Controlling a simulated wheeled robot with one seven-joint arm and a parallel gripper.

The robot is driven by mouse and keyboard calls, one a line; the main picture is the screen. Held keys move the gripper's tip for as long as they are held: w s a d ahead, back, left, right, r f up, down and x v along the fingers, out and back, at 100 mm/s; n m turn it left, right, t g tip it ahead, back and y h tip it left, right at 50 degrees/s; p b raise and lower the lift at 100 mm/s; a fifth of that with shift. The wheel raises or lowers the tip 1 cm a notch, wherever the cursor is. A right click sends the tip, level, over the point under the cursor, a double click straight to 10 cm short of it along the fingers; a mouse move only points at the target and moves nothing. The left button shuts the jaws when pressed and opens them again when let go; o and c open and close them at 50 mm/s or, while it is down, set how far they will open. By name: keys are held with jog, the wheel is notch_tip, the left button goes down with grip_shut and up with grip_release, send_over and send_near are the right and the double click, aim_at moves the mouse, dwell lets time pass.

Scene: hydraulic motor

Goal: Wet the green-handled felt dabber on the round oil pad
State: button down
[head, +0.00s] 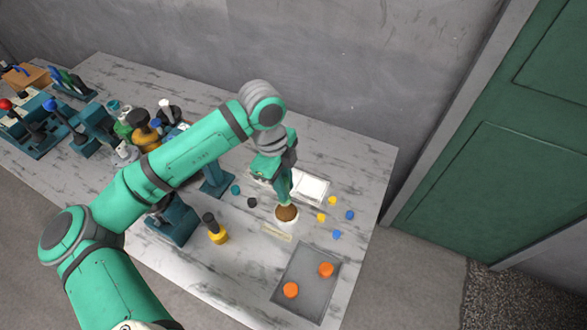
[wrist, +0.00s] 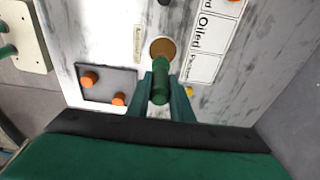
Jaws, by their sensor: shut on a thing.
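My gripper (wrist: 160,92) is shut on the green-handled felt dabber (wrist: 161,82), its fingers on either side of the green handle. The handle points away from the wrist camera toward the round oil pad (wrist: 162,48), a brown disc with a pale rim. In the head view, the pad (head: 287,214) lies directly below my gripper (head: 285,195). The dabber's felt end is hidden behind its handle and the fingers. I cannot tell whether the felt touches the pad.
A grey tray (head: 308,272) with two orange pieces lies in front of the pad. A white card (head: 313,187) lies behind it, with small yellow and blue discs to the right. A yellow-based, dark-topped item (head: 217,233) stands left. Teal fixtures (head: 98,125) crowd the far left.

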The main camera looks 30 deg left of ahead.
jog(key=shift+w+d+f, duration=0.1)
jog(key=shift+w+f, duration=0.15)
jog(key=shift+w, duration=0.1)
jog(key=shift+f, duration=0.35)
jog(key=shift+s+f, duration=0.2)
jog(key=shift+f, duration=0.6)
jog(key=shift+s+f, duration=0.15)
jog(key=shift+f, duration=0.6)
jog(key=shift+w+f, duration=0.1)
jog(key=shift+f, duration=0.75)
jog(key=shift+f, duration=0.6)
jog(key=shift+w, duration=0.1)
